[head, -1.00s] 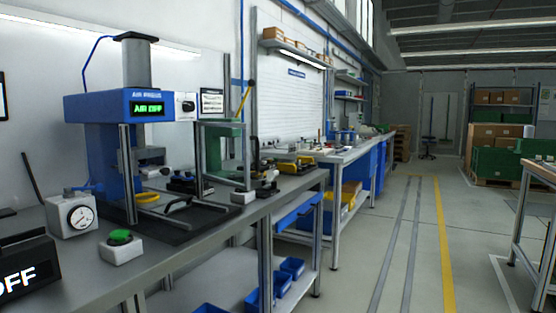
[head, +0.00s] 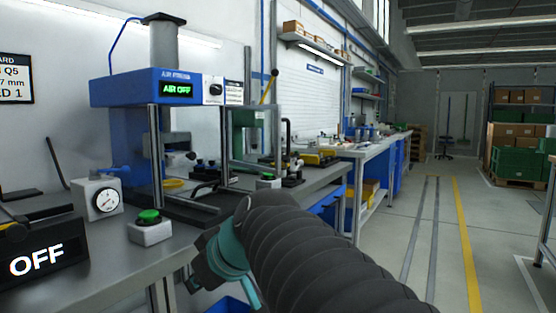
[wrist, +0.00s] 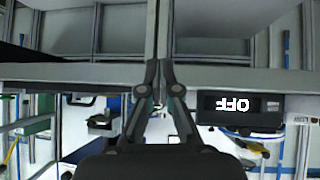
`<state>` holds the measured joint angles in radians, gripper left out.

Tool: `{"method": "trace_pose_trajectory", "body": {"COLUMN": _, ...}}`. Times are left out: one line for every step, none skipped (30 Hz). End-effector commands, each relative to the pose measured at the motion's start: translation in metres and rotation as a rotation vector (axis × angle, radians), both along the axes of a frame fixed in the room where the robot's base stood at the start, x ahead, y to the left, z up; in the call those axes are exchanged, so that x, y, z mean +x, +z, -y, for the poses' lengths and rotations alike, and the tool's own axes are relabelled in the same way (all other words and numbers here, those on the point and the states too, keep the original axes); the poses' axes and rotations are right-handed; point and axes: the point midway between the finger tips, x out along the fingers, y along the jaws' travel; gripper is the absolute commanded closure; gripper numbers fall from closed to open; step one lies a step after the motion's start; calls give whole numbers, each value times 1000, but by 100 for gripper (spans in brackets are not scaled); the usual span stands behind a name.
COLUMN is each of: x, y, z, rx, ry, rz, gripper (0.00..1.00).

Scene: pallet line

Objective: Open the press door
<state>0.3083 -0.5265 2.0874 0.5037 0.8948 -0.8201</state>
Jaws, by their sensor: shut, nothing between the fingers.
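The wrist picture appears upside down, with parts of the bench equipment behind the fingers. In the head view my arm covers the bench's front edge, and the fingers are not visible there.
A second workbench (head: 372,148) extends behind. The floor aisle (head: 405,230) at right is clear.

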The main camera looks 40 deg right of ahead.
Motion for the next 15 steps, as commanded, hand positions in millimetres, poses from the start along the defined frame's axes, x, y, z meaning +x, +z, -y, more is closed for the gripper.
{"method": "trace_pose_trajectory", "body": {"x": 16, "y": 9, "z": 15, "rx": -22, "ry": 17, "rz": 61, "gripper": 100}}
{"method": "trace_pose_trajectory", "body": {"x": 25, "y": 20, "z": 22, "rx": -41, "ry": 34, "rz": 102, "gripper": 100}}
{"method": "trace_pose_trajectory", "body": {"x": 36, "y": 34, "z": 33, "rx": -70, "ry": 55, "rz": 158, "gripper": 100}}
{"method": "trace_pose_trajectory", "body": {"x": 43, "y": 45, "z": 42, "rx": -94, "ry": 71, "rz": 201, "gripper": 100}}
{"method": "trace_pose_trajectory", "body": {"x": 50, "y": 55, "z": 51, "rx": -122, "ry": 83, "rz": 243, "gripper": 100}}
{"method": "trace_pose_trajectory", "body": {"x": 59, "y": 70, "z": 64, "rx": -161, "ry": 99, "rz": 301, "gripper": 100}}
{"method": "trace_pose_trajectory", "body": {"x": 65, "y": 81, "z": 74, "rx": -194, "ry": 110, "rz": 344, "gripper": 100}}
{"method": "trace_pose_trajectory", "body": {"x": 68, "y": 88, "z": 84, "rx": -234, "ry": 125, "rz": 370, "gripper": 100}}
{"method": "trace_pose_trajectory", "body": {"x": 70, "y": 96, "z": 97, "rx": -292, "ry": 146, "rz": 402, "gripper": 100}}
{"method": "trace_pose_trajectory", "body": {"x": 72, "y": 101, "z": 108, "rx": -336, "ry": 160, "rz": 426, "gripper": 100}}
{"method": "trace_pose_trajectory", "body": {"x": 74, "y": 107, "z": 118, "rx": -382, "ry": 174, "rz": 451, "gripper": 100}}
{"method": "trace_pose_trajectory", "body": {"x": 76, "y": 115, "z": 133, "rx": -445, "ry": 192, "rz": 483, "gripper": 100}}
{"method": "trace_pose_trajectory", "body": {"x": 76, "y": 121, "z": 144, "rx": -494, "ry": 203, "rz": 507, "gripper": 100}}
{"method": "trace_pose_trajectory", "body": {"x": 77, "y": 126, "z": 155, "rx": -545, "ry": 213, "rz": 529, "gripper": 100}}
{"method": "trace_pose_trajectory", "body": {"x": 77, "y": 134, "z": 170, "rx": -614, "ry": 228, "rz": 557, "gripper": 100}}
